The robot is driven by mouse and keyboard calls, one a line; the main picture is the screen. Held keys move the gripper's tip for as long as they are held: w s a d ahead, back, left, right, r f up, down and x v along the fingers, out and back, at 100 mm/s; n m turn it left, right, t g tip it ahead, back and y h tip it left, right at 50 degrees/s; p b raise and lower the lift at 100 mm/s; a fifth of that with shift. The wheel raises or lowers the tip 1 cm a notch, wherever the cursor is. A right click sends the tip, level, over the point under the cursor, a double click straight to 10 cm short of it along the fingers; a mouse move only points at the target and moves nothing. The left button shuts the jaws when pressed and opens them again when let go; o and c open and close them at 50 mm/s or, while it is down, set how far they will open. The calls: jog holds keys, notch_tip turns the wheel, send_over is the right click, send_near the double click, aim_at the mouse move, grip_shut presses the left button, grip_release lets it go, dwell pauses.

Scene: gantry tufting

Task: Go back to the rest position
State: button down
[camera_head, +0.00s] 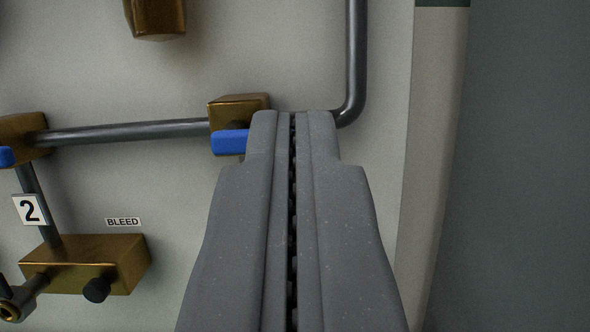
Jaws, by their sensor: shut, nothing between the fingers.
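My gripper (292,118) is in the middle of the picture, its two grey fingers closed together with nothing between them. Its tips point at a panel (190,210) and overlap a brass valve body (238,105) with a blue handle (229,142). The fingers hide the right part of the handle. I cannot tell whether the tips touch the valve.
Grey pipes (130,130) run left and up from the valve. At lower left is a brass block (120,260) with a black knob (97,289), a BLEED label (123,222) and a "2" tag (30,209). Another brass part (156,16) is above. The panel edge (425,170) is at right.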

dwell(0.3)
jog(key=w+a+r+n+g+b, duration=0.2)
jog(key=w+a+r, duration=0.35)
jog(key=r, duration=0.35)
jog(key=a+r+m+g+h, duration=0.1)
jog(key=a+r+g+h, duration=0.1)
jog(key=a+r, duration=0.65)
jog(key=s+a+r+g+y+b, duration=0.1)
jog(key=s+a+r+y, duration=0.1)
jog(key=s+a+r, duration=0.4)
jog(key=s+a+r+g+y+b, duration=0.1)
jog(key=s+a+r, duration=0.5)
jog(key=a, duration=0.6)
jog(key=shift+s+n+y+b, duration=0.4)
jog(key=shift+s+y, duration=0.2)
jog(key=shift+s, duration=0.65)
